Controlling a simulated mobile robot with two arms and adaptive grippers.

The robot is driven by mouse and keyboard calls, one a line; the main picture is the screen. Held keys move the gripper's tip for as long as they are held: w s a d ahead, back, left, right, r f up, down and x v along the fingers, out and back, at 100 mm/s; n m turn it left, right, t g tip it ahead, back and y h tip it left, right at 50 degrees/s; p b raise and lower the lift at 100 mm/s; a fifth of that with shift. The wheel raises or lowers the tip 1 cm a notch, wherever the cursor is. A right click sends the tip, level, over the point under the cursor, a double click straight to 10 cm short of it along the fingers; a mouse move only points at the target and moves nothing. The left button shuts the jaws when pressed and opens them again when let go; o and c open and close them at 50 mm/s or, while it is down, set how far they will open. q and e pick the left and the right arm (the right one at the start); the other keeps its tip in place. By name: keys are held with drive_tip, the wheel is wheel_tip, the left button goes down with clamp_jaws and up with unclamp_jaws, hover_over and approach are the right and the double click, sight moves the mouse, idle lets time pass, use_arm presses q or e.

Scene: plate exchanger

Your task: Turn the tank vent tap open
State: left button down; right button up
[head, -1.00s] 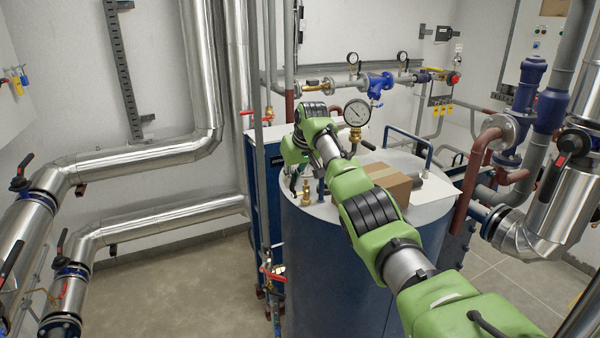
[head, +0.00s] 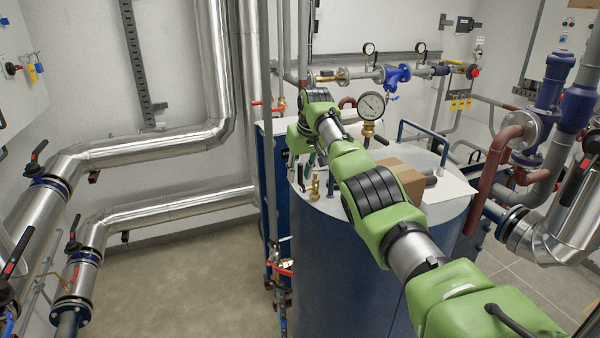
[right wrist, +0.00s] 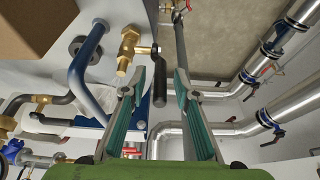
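The tank vent tap is a small brass tap (head: 315,188) upright on the tank top, left of a cardboard box. In the right wrist view its brass body (right wrist: 128,48) is at upper centre, and its black lever (right wrist: 157,85) reaches down between my finger pads. My right gripper (right wrist: 160,72) is open around the lever, with a visible gap on the right side; contact on the left side is hard to tell. In the head view my right gripper (head: 304,165) is just above the tap, partly hidden by my green arm. My left gripper is not in view.
The blue tank (head: 350,270) carries a cardboard box (head: 404,180), a dial gauge (head: 371,105) and a blue rail (head: 425,130). The rail (right wrist: 85,75) also shows close by in the right wrist view. Silver pipes (head: 150,145) run along the left. The floor between is clear.

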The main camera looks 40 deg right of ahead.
drive_tip(key=v, duration=1.2)
idle(0.5)
